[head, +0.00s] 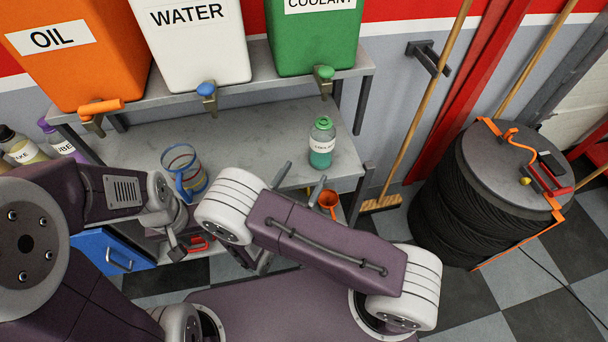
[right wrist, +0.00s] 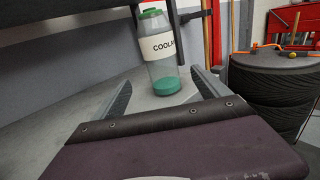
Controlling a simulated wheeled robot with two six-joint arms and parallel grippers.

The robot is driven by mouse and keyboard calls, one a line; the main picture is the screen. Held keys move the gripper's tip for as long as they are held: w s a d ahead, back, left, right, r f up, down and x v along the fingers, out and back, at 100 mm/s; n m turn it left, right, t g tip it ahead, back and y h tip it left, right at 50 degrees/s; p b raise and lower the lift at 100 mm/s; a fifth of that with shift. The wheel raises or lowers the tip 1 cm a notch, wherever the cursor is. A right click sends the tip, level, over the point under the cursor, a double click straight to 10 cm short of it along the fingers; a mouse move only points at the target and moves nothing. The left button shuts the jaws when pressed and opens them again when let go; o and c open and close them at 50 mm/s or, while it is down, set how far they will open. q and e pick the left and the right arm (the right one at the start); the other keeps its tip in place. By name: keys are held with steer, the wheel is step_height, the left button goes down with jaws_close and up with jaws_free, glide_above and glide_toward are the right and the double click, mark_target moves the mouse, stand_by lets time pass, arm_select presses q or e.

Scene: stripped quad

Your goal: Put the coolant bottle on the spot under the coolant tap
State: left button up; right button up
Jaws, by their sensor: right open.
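The coolant bottle (head: 322,143), clear with a green cap and green liquid, stands upright on the grey lower shelf (head: 240,125), near its right end. The coolant tap (head: 324,76), with a green knob, is on the green coolant tank (head: 312,42) above. I cannot make out a marked spot under it. My right gripper (head: 301,180) is open and empty, just in front of the bottle. In the right wrist view the bottle (right wrist: 162,65) stands beyond the open fingers (right wrist: 163,92), apart from them. My left gripper (head: 176,242) is low at the shelf's front; its fingers are unclear.
A clear jug with a blue handle (head: 183,171) stands on the shelf left of the bottle. Orange oil (head: 75,55) and white water (head: 195,45) tanks stand above. An orange funnel (head: 329,200) is below the shelf's right end. A tyre stack (head: 480,205) stands right.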

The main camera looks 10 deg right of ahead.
steer(key=s+d+m+g+h, duration=0.2)
steer(key=s+d+m+g, duration=0.5)
steer(key=d+m+g, duration=0.35)
steer(key=s+d+f+m+g+y, duration=0.1)
steer(key=s+f+m+g+y, duration=0.1)
steer(key=s+m+g+y, duration=0.6)
steer(key=w+a+r+m+t+y, duration=0.3)
steer(key=a+m+t+y, duration=0.1)
steer(key=m, duration=0.6)
steer(key=shift+w+r+t+y, duration=0.15)
steer(key=shift+r+t+y, duration=0.05)
steer(key=shift+t+y, duration=0.65)
